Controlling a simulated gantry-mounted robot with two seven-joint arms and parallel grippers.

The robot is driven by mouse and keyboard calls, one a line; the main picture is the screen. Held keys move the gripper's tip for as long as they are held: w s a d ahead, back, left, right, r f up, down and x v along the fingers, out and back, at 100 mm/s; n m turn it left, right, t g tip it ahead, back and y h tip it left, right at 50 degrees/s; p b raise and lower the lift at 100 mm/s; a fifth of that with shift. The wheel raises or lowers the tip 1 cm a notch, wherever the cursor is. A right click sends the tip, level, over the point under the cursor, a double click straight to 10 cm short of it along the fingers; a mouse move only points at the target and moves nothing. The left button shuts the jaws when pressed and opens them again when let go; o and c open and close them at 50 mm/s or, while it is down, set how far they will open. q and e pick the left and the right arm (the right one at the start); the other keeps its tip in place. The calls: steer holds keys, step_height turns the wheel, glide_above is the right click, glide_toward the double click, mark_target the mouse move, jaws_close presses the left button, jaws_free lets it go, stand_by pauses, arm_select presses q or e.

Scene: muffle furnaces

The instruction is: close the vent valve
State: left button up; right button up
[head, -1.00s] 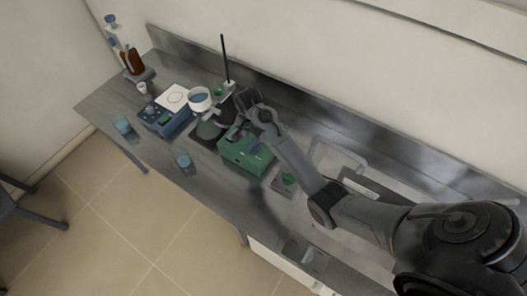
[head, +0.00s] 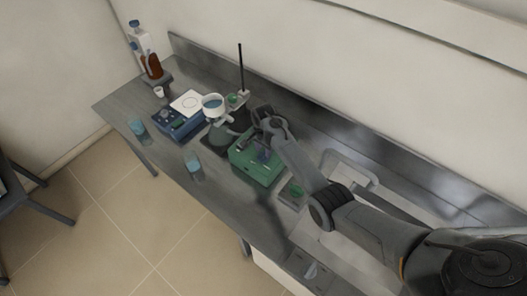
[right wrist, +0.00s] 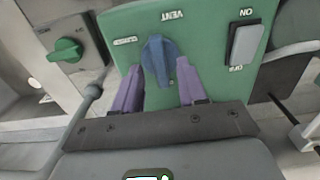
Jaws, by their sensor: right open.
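The vent valve is a blue knob (right wrist: 158,60) on a green box (right wrist: 120,20), under an upside-down VENT label in the right wrist view. A small CLOSED label (right wrist: 124,40) sits to the knob's left. The knob's long side runs roughly up and down the picture, not towards that label. My right gripper (right wrist: 158,85) is open, its purple fingertips to either side of the knob's lower part, with gaps visible. In the head view my right gripper (head: 266,135) is over the green box (head: 255,170) and partly hides it. My left gripper is not in view.
A grey ON/OFF rocker switch (right wrist: 245,43) is on the same panel. A separate green knob (right wrist: 65,50) is to the left. On the bench, a stand with a rod (head: 241,65), a blue device (head: 180,124) and beakers (head: 193,165) stand left of the box.

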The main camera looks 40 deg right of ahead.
steer(key=shift+f, duration=0.9)
jaws_close()
